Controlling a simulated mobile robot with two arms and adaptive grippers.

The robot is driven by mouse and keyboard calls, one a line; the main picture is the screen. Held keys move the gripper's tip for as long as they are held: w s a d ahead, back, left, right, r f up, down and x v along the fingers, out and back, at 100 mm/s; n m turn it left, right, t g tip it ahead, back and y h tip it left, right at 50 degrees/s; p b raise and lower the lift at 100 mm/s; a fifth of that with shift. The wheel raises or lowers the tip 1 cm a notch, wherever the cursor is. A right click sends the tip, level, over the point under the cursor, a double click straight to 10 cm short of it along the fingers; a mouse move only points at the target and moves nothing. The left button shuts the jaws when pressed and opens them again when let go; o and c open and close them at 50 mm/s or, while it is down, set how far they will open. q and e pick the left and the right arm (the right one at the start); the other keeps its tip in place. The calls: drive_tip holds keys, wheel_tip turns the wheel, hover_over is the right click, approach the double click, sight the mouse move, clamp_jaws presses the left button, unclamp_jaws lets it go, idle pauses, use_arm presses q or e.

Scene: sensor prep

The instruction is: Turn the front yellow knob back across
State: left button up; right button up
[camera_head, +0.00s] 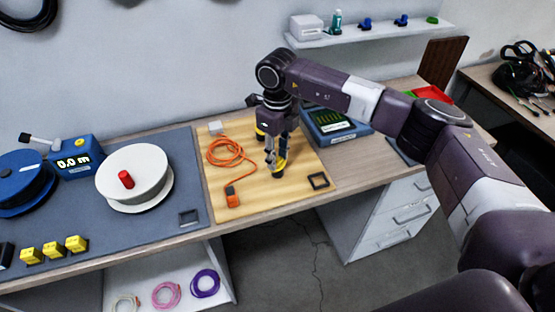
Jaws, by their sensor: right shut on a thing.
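The front yellow knob (282,163) stands on the wooden board (221,183), with a dark base under it. My right gripper (276,157) points down from above and is shut on this knob. The fingers hide part of the knob, so I cannot tell which way it is turned. A second yellow knob (260,134) shows behind, partly covered by my gripper. My left gripper is not in view.
An orange cable (230,152) lies coiled on the board, left of my gripper. A blue device with a green display (334,123) stands to the right behind. A white reel (133,173) sits on the grey mat at left.

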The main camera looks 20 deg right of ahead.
sight(278, 160)
drive_tip(key=m+b, duration=0.1)
drive_tip(key=m, duration=0.2)
drive_tip(key=shift+m, duration=0.3)
drive_tip(key=shift+m+b, duration=0.75)
drive_tip(key=shift+m, duration=0.75)
drive_tip(key=o, duration=1.1)
drive_tip(key=shift+o, duration=0.2)
wheel_tip(278, 160, up, 12)
